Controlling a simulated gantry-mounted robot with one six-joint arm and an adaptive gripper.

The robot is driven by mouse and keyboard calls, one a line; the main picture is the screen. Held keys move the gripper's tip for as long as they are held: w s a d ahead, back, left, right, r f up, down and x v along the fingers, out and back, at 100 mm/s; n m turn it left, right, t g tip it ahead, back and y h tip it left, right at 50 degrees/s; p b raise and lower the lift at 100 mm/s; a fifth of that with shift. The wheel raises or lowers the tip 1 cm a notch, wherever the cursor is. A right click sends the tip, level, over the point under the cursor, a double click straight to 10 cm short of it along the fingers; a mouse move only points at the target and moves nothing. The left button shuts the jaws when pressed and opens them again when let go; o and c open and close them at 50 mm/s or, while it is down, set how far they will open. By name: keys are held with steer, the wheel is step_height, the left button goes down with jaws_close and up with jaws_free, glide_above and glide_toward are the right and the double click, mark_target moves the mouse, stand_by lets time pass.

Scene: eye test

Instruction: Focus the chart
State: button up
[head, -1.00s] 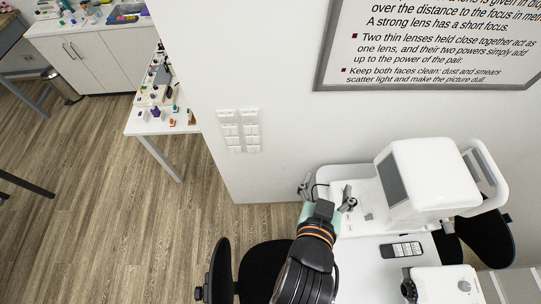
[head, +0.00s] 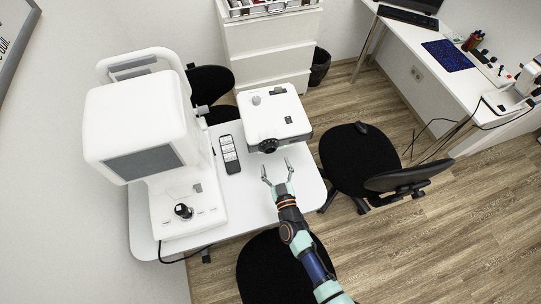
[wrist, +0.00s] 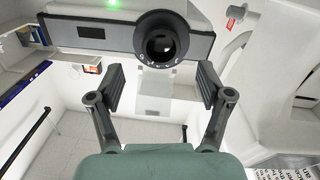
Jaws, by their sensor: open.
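A white projector (head: 288,118) stands on the white table, with its black round lens (head: 268,145) on the side toward my gripper. My gripper (head: 277,168) is open and empty, just short of the lens. In the wrist view the lens (wrist: 162,40) with its dark ring shows above the open fingers (wrist: 159,80), and a small green light glows on the projector. The fingers are apart from the lens, one to each side of it in that picture. No projected chart shows in these frames.
A white instrument (head: 140,125) with a grey screen and a black-knobbed joystick (head: 183,211) stands at the table's left. Black chairs (head: 352,151) stand around the table (head: 247,207). Its front right part is clear.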

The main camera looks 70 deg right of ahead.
mark_target(270, 151)
steer(key=b+x, duration=0.1)
steer(key=x, duration=0.4)
steer(key=shift+c, duration=0.2)
steer(key=c, duration=1.1)
steer(key=m, duration=0.4)
steer(key=shift+m+b, duration=0.4)
steer(key=o, duration=1.1)
steer(key=shift+o, duration=0.2)
steer(key=shift+a, duration=0.15)
